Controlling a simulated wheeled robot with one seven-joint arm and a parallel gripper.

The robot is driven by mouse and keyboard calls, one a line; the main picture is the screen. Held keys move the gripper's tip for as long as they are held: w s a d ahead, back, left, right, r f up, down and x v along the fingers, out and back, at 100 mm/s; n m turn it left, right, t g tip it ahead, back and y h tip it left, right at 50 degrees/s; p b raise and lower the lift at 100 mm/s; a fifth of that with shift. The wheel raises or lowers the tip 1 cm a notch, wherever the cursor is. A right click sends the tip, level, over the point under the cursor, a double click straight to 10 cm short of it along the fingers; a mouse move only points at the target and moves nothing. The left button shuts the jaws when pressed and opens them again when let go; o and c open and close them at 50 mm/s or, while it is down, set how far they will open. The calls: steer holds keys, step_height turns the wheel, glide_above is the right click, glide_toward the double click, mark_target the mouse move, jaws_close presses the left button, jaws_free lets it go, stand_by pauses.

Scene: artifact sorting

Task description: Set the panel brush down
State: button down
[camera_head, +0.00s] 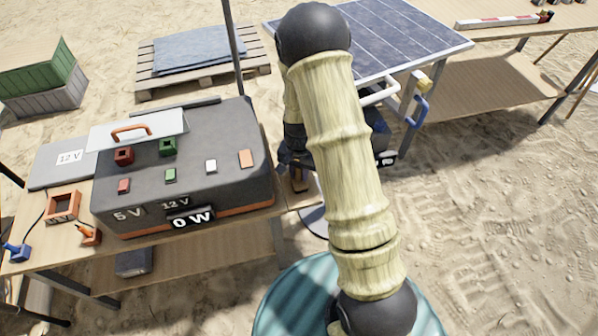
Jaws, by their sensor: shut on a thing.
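My gripper (297,164) is low beside the right end of the grey power case, mostly hidden behind my own arm. It is shut on the panel brush, of which only a small brown piece (299,181) seems to show below the dark wrist, near the right end of the wooden bench (250,222). The rest of the brush is hidden. I cannot tell whether the brush touches the bench. The solar panel (405,38) stands tilted behind my arm, with a white handle (380,94) at its lower edge.
The grey power case (225,185), marked 5 V, 12 V and 0 W, fills much of the bench. A grey 12 V box (60,172), an orange frame (63,206) and plugs lie left. A second table (475,85) is at right. Sand at lower right is clear.

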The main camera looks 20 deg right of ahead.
steer(key=shift+f, duration=0.15)
steer(key=c, duration=1.2)
jaws_free()
step_height(320, 180, up, 12)
steer(key=shift+r+p, duration=0.2)
steer(key=shift+p, duration=0.7)
